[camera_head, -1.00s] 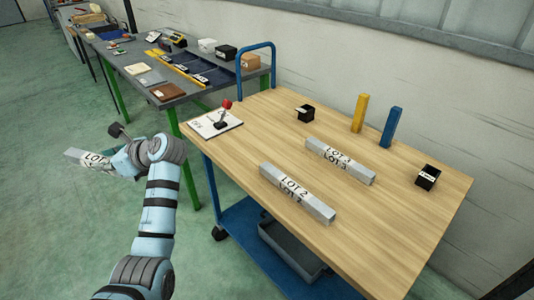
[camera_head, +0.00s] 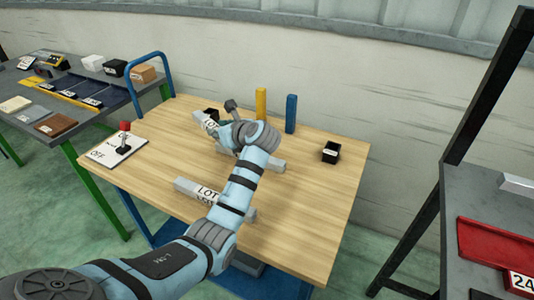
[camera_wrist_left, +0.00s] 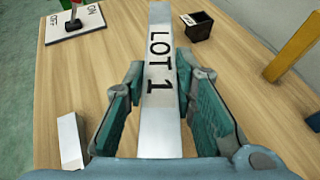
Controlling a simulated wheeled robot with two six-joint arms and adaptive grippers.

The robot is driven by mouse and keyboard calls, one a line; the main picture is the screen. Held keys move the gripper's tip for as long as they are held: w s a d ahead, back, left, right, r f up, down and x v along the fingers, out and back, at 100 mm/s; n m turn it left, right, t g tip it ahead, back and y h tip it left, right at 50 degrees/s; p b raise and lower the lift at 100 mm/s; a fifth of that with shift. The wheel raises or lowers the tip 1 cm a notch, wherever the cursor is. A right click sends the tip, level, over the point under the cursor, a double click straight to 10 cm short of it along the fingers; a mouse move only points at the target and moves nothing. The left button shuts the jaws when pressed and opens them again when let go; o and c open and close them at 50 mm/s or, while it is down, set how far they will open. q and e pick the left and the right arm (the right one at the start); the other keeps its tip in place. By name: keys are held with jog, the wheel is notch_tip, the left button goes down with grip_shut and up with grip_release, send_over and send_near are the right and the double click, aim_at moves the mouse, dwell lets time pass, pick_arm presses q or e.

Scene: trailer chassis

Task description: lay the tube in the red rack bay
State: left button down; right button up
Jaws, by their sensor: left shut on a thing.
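My left gripper (camera_wrist_left: 160,72) is shut on a silver square tube marked LOT 1 (camera_wrist_left: 159,50). In the head view, this tube (camera_head: 201,121) juts out to the left of my left gripper (camera_head: 228,134), over the wooden table; the wrist hides the rest. The red rack bay (camera_head: 495,246) is at the right edge, partly cut off, on a grey surface with a tag reading 24. The LOT 2 tube (camera_head: 190,190) lies on the table, partly behind my arm. My right gripper is not in view.
The wooden table (camera_head: 335,190) also holds blue (camera_head: 291,114) and yellow (camera_head: 261,104) posts, a black box (camera_head: 331,152) and an ON/OFF switch board (camera_head: 115,150). A dark upright (camera_head: 470,120) stands at the rack. Floor shows between table and rack.

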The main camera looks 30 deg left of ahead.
aim_at(209, 160)
pick_arm(q)
jog(key=a+r+m+t+h+p, duration=0.2)
jog(key=a+r+m+t+p, duration=0.2)
jog(key=a+r+p, duration=0.4)
pick_arm(e)
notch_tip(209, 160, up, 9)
jog(key=b, duration=0.1)
pick_arm(q)
jog(key=f+b, duration=0.2)
jog(key=f, duration=0.4)
jog(key=d+f+b, duration=0.1)
jog(key=f+b, duration=0.2)
jog(key=f, duration=0.3)
jog(key=f+b, duration=0.3)
jog(key=f, duration=0.4)
jog(key=shift+w+d, duration=0.15)
jog(key=shift+d, duration=0.1)
jog(key=shift+r, duration=0.15)
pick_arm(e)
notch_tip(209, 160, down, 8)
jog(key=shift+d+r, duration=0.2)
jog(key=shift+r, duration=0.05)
pick_arm(q)
jog(key=c, duration=1.6)
grip_release()
jog(key=shift+h, duration=0.3)
jog(key=shift+o, duration=1.4)
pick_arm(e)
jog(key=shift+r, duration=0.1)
